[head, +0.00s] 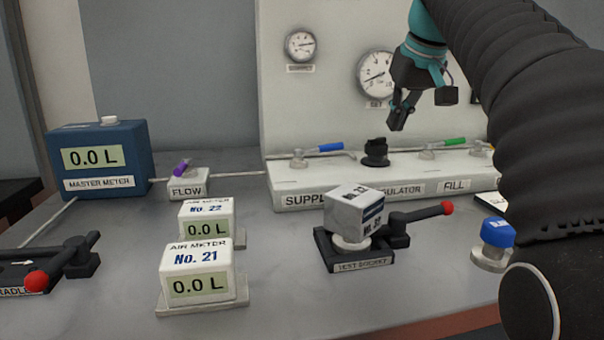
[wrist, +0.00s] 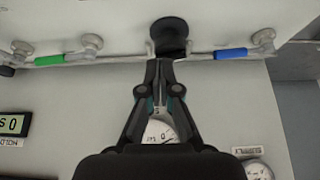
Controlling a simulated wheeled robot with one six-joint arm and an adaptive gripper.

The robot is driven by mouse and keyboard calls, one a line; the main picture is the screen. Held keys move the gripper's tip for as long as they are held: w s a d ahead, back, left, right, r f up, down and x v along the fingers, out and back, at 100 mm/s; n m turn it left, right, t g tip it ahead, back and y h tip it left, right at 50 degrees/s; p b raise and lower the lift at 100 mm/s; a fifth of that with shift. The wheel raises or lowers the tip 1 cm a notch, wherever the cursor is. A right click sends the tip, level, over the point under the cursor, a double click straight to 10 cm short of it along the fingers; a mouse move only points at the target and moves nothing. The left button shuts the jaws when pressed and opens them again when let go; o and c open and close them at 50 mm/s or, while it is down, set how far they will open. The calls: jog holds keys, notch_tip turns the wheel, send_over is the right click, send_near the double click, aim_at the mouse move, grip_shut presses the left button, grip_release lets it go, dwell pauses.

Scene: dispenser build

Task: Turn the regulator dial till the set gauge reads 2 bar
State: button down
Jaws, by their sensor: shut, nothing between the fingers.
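The regulator dial (head: 376,152) is a black knob on the white panel base, between the blue and green levers. It also shows at the top of the wrist view (wrist: 170,34). The set gauge (head: 376,77) is a round white dial on the upright panel above it. Its needle is too small to read surely, and my gripper hides part of it in the wrist view (wrist: 158,133). My gripper (head: 398,121) is shut and empty, with its fingers pointing down. It appears above and slightly right of the dial, apart from it in the head view.
The blue supply lever (head: 330,147) and green fill lever (head: 454,142) flank the dial. A supply gauge (head: 300,45) is at the upper left. A test socket (head: 352,252) holding a white meter (head: 353,209) stands in front, its red-tipped lever (head: 428,212) extending right.

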aim_at(375, 152)
jog(key=shift+f+b, duration=1.05)
jog(key=shift+f, duration=0.8)
jog(key=shift+w+a+p, duration=0.35)
jog(key=shift+w+p, duration=0.1)
jog(key=shift+w, duration=0.1)
jog(key=shift+s+a+r+p, duration=0.1)
jog(key=shift+s+a+p, duration=0.15)
jog(key=shift+a+p, duration=0.45)
jog(key=shift+a+p, duration=0.25)
jog(key=shift+p, duration=0.2)
dwell(0.4)
jog(key=shift+s, duration=0.15)
jog(key=shift+s, duration=0.25)
notch_tip(375, 152, up, 6)
jog(key=shift+f, duration=0.1)
dwell(0.7)
